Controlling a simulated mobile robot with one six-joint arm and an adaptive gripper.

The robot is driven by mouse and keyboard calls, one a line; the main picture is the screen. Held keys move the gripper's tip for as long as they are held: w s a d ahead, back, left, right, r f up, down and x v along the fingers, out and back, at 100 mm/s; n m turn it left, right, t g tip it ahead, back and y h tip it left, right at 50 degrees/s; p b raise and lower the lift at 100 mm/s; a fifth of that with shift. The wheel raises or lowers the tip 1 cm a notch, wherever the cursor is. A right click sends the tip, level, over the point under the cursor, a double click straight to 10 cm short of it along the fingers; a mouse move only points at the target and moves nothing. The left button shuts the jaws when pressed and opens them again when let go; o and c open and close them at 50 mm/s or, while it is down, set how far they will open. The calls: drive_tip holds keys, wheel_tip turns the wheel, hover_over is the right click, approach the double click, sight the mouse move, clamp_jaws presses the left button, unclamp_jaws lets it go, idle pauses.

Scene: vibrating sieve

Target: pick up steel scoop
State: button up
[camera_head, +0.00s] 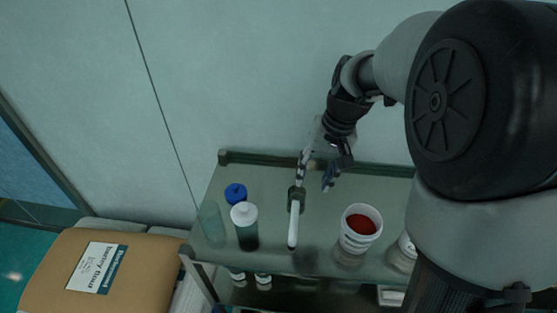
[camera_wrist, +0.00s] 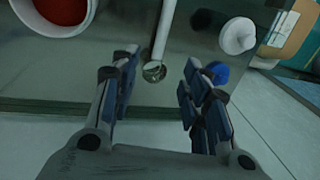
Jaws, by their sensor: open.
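The steel scoop (camera_head: 293,224) has a pale, slim handle and a darker, rounded metallic end. It is at the middle of the glass-topped table (camera_head: 273,178). In the wrist view the scoop (camera_wrist: 160,40) shows its handle running up and its round end down, between the lines of my two fingers. My gripper (camera_head: 318,172) is open and empty, over the table's back part, beyond the scoop's dark end. In the wrist view my gripper (camera_wrist: 160,74) has its fingers apart on either side of the scoop's end. I cannot tell the height between them.
A white tub of red powder (camera_head: 361,226) stands right of the scoop. A white-capped bottle (camera_head: 245,226), a blue cap (camera_head: 236,191) and a clear container (camera_head: 212,222) stand to its left. A wall (camera_head: 230,80) rises behind the table. A brown sack (camera_head: 60,265) lies lower left.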

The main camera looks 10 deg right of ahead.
drive_tip(key=b, duration=0.4)
hover_over(295, 216)
drive_tip(key=d, duration=0.2)
drive_tip(key=f, duration=1.2)
drive_tip(key=shift+a, duration=0.25)
drive_tip(key=f+b, duration=0.1)
drive_tip(key=f, duration=0.1)
drive_tip(key=a+f+b, duration=0.1)
drive_tip(key=f, duration=0.2)
drive_tip(key=shift+a+b, duration=0.2)
drive_tip(key=shift+b, duration=0.1)
drive_tip(key=shift+s, duration=0.1)
drive_tip(key=shift+c, duration=0.4)
clamp_jaws()
